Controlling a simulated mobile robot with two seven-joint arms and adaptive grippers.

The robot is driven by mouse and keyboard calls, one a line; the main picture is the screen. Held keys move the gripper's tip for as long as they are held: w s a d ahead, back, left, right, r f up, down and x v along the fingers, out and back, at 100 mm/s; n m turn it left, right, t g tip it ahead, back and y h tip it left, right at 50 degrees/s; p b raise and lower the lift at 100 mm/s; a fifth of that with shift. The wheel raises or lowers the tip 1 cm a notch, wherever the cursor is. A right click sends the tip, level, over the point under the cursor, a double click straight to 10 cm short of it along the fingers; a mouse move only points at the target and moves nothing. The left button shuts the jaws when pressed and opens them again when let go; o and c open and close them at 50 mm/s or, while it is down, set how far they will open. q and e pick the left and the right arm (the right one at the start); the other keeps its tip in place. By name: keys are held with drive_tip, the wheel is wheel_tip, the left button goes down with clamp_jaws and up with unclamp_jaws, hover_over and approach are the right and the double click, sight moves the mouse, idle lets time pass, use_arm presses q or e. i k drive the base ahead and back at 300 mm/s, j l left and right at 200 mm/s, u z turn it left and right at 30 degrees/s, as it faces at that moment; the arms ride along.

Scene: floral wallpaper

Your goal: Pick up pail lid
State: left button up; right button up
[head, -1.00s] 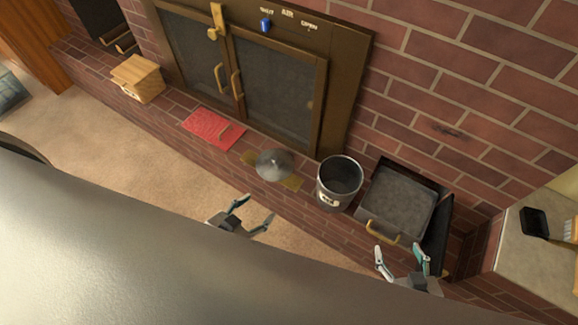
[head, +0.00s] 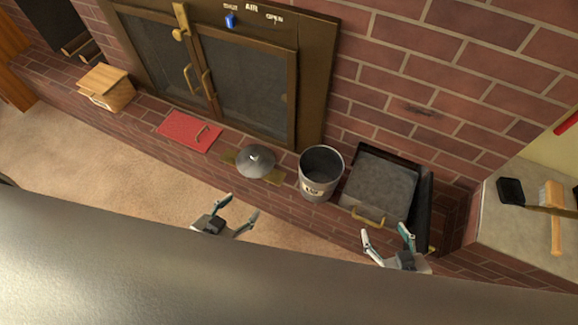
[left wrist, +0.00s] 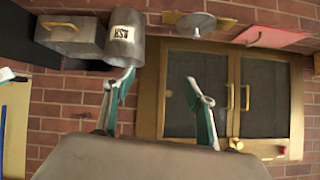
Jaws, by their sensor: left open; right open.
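The pail lid (head: 256,161) is a round grey metal disc with a small knob, lying on a yellowish strip on the brick hearth. It also shows in the left wrist view (left wrist: 206,20) near the top. The metal pail (head: 320,174) stands open just right of it, with a label on its front. My left gripper (head: 240,208) is open and empty, in front of and below the lid in the head view, apart from it. My right gripper (head: 385,238) is open and empty, in front of the grey ash tray.
A grey tray (head: 379,187) with a brass handle sits right of the pail. A red flat piece with a handle (head: 189,132) lies left of the lid, and a wooden box (head: 106,88) is further left. Glass fireplace doors (head: 246,90) stand behind. Carpet (head: 120,185) in front is clear.

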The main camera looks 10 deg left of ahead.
sight(254, 161)
drive_tip(key=i+j+z, duration=0.1)
drive_tip(key=j, duration=0.2)
drive_tip(key=i+j+z, duration=0.1)
drive_tip(key=j, duration=0.25)
drive_tip(key=i+j+z, duration=0.15)
drive_tip(key=j, duration=0.2)
drive_tip(key=i+j+z, duration=0.1)
drive_tip(key=j, duration=0.25)
